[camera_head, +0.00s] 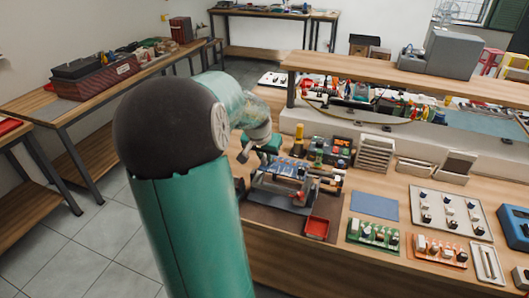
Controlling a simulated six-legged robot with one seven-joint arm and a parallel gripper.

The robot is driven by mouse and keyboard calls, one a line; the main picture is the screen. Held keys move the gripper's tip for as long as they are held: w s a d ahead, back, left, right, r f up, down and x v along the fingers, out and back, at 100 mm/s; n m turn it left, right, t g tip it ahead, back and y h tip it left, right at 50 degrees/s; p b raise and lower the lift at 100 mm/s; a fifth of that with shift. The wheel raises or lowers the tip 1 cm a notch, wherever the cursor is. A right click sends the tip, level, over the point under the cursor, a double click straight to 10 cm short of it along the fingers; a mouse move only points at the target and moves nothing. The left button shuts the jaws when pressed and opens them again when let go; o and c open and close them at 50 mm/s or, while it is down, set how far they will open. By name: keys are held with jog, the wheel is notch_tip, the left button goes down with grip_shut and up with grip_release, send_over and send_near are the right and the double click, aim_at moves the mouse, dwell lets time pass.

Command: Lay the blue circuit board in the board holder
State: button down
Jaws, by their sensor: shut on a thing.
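My gripper (270,152) is at the end of my green arm, low over the wooden workbench, and is shut on the blue circuit board (291,168). The fingertips are small in the head view and partly hidden by the wrist. The board is held near the rear of the grey board holder (270,200), which stands on a dark mat. The board overlaps the holder in the picture; I cannot tell whether they touch.
A red tray (317,228) stands right in front of the holder. A green board (373,234), an orange board (440,250) and a flat blue mat (374,206) lie to the right. A yellow-capped bottle (298,142) and a slotted rack (375,154) stand behind.

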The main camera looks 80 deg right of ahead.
aim_at(263, 165)
jog(key=shift+w+a+f, duration=0.1)
jog(key=shift+w+f, duration=0.1)
jog(key=shift+f, duration=0.45)
jog(key=shift+s+f, duration=0.15)
jog(key=shift+f, duration=1.9)
jog(key=c, duration=0.9)
grip_release()
jog(key=shift+r, duration=3)
